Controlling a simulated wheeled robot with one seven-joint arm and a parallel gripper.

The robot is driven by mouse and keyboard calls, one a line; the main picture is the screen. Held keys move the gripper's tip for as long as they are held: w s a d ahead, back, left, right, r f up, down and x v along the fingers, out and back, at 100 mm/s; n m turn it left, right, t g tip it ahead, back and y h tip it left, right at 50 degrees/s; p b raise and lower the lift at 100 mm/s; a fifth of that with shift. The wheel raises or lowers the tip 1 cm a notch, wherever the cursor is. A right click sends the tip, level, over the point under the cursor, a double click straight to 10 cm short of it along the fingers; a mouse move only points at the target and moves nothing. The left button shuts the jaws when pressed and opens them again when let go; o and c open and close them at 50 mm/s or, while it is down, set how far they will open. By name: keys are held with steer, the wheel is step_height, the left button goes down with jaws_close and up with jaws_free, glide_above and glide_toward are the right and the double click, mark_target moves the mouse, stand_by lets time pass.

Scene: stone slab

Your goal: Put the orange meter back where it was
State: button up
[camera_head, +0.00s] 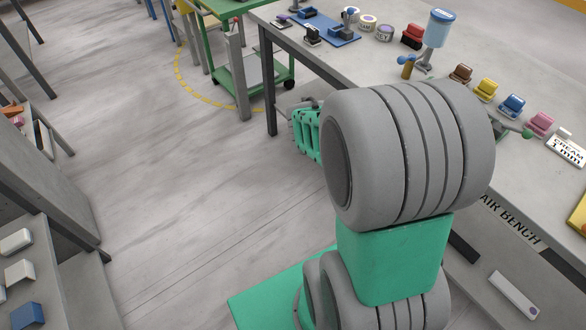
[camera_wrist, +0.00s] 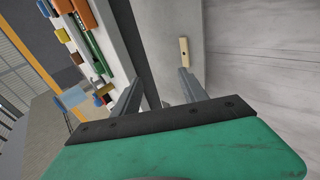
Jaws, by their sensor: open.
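I cannot pick out the orange meter for certain in either view. A small orange item (camera_head: 12,110) lies on a shelf at the left edge of the head view, too small to identify. In the wrist view an orange block (camera_wrist: 85,13) shows at the top left among other coloured items; I cannot tell what it is. My gripper (camera_wrist: 158,92) is open in the wrist view, its two grey fingers apart with nothing held between them. In the head view my own arm hides most of the bench's near side and the fingertips are not clear.
The grey bench (camera_head: 400,85) carries brown, yellow (camera_head: 486,89), blue (camera_head: 512,106) and pink blocks, a blue-topped dispenser (camera_head: 438,28) and a blue mat (camera_head: 335,35). A green cart (camera_head: 257,75) stands beyond. Grey shelves (camera_head: 45,270) are at left. Floor between is clear.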

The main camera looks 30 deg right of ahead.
steer(key=s+a+r+y, duration=0.1)
steer(key=a+y, duration=0.2)
steer(key=a, duration=0.6)
steer(key=s+a+r+m+y, duration=0.1)
steer(key=a+r+y, duration=0.1)
steer(key=a, duration=0.8)
steer(key=s+a+r+m+y, duration=0.1)
steer(key=a+r+y, duration=0.1)
steer(key=a, duration=0.8)
steer(key=shift+s+r+y, duration=0.25)
steer(key=shift+s+y, duration=0.15)
steer(key=shift+y, duration=0.4)
steer(key=shift+r+p, duration=0.75)
steer(key=shift+r, duration=0.1)
